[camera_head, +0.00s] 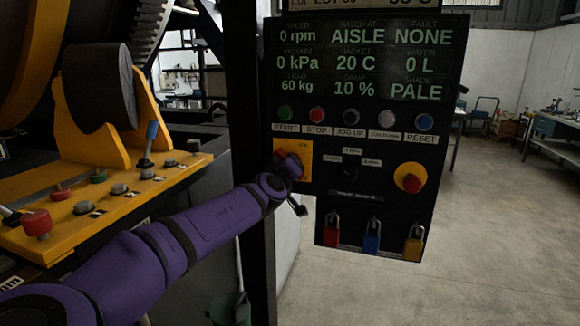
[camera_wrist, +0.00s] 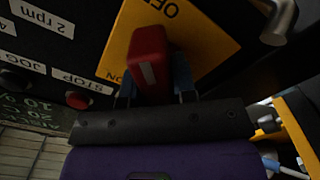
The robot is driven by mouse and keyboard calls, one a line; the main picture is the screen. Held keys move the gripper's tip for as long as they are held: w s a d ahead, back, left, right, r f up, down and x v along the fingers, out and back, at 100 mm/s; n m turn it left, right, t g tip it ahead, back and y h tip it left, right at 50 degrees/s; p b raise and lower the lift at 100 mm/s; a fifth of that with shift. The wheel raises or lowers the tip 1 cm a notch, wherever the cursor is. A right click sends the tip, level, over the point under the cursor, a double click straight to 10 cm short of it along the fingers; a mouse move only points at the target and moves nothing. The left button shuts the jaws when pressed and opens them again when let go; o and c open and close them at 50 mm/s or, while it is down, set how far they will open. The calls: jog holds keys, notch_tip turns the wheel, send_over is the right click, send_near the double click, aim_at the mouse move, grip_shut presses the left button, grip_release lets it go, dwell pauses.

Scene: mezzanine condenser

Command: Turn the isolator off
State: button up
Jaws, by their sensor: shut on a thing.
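The isolator is a red handle (camera_wrist: 150,50) on a yellow plate (camera_wrist: 209,42), seen close up in the wrist view. The plate has OFF lettering at the top of that view and ON lettering lower left. A pale stripe marks the handle. My gripper (camera_wrist: 153,84) is shut on the handle, with one blue-grey finger on each side of it. In the head view the yellow plate (camera_head: 305,149) is on the dark control panel, and my gripper (camera_head: 288,164) covers most of the handle there.
The panel has a row of buttons with a red STOP (camera_head: 317,115) above the plate. A red mushroom knob (camera_head: 411,182) is at right. Red, blue and yellow padlocks (camera_head: 372,238) hang below. A yellow machine desk (camera_head: 120,195) with levers stands left. The floor at right is open.

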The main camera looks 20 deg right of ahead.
jog(key=shift+f, duration=0.1)
jog(key=o, duration=0.9)
jog(key=v, duration=1.1)
